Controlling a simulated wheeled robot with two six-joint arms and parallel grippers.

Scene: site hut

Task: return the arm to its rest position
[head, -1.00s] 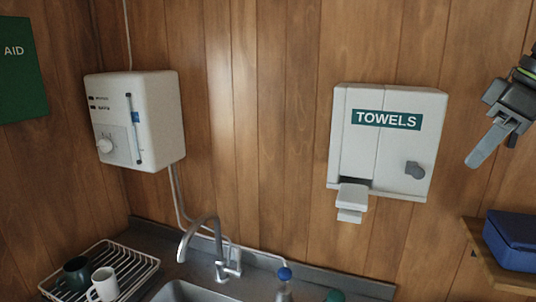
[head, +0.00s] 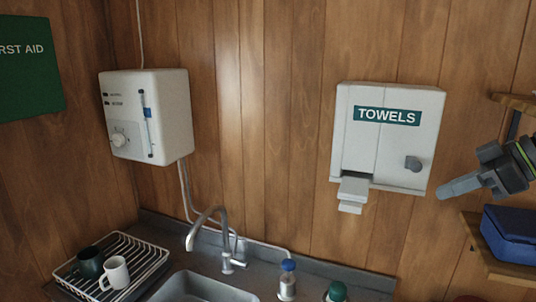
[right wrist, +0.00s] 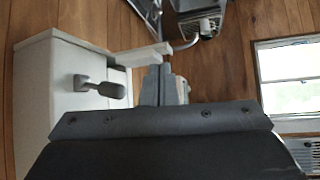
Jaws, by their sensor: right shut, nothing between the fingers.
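My right gripper (head: 442,193) is at the right of the head view, shut and empty, its fingers pointing left. It appears just right of the lower right corner of the white towel dispenser (head: 345,130); in this view the tip looks close to the dispenser's edge, and I cannot tell the exact gap. In the right wrist view the shut fingers (right wrist: 158,85) show in the middle, with the dispenser (right wrist: 60,130) and its grey knob (right wrist: 112,90) to their left. My left gripper is not in view.
A shelf (head: 480,250) with a blue bag (head: 512,235) is below the right gripper. A white water heater (head: 170,110) hangs at the left above the sink (head: 200,288), tap (head: 228,255) and dish rack (head: 150,262). Two bottles (head: 288,285) stand by the sink.

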